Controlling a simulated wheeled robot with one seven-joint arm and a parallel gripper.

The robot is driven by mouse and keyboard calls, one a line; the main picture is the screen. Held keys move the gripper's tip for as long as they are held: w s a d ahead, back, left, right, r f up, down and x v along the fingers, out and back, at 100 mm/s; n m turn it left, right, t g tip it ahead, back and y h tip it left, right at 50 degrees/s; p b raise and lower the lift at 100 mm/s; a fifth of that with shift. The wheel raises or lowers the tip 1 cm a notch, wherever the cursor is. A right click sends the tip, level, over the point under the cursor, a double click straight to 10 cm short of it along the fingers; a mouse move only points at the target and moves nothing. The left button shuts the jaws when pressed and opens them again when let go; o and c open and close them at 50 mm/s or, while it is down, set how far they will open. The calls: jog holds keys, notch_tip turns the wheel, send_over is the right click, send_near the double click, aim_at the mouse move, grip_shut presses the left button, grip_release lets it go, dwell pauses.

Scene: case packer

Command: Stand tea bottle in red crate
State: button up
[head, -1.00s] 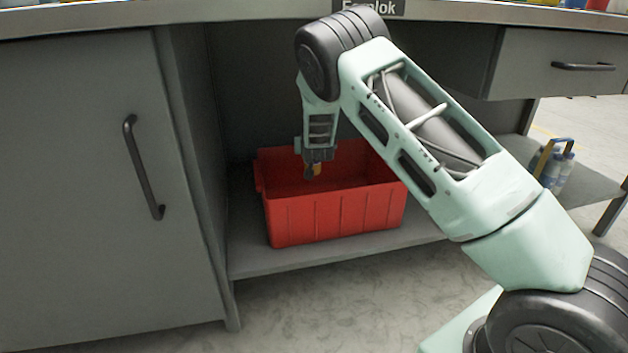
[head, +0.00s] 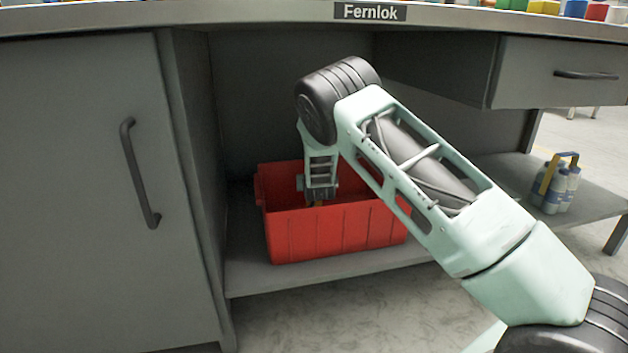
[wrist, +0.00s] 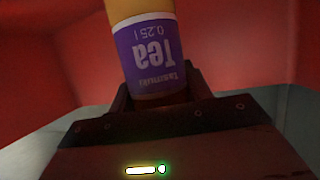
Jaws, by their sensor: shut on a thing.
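The red crate (head: 335,235) stands on the low shelf of the open bay under the bench. My gripper (head: 318,202) reaches down inside the crate, its lower end hidden behind the front wall. In the wrist view my gripper (wrist: 160,103) is shut on the tea bottle (wrist: 148,50), which has an orange-yellow body and a purple label reading Tea 0.25 l. Red crate walls fill the background there.
A grey cabinet door with a dark handle (head: 138,172) is left of the bay. A drawer (head: 565,72) juts out at upper right. A bottle carrier (head: 556,188) stands on the right-hand shelf. The bench top edge (head: 250,14) runs above my arm.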

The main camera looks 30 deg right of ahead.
jog(key=shift+f, duration=0.2)
jog(key=o, duration=1.2)
jog(key=shift+c, duration=0.2)
jog(key=shift+r, duration=0.4)
jog(key=p+v, duration=0.4)
jog(key=v, duration=0.3)
jog(key=shift+s+r, duration=0.2)
jog(key=shift+s, duration=0.05)
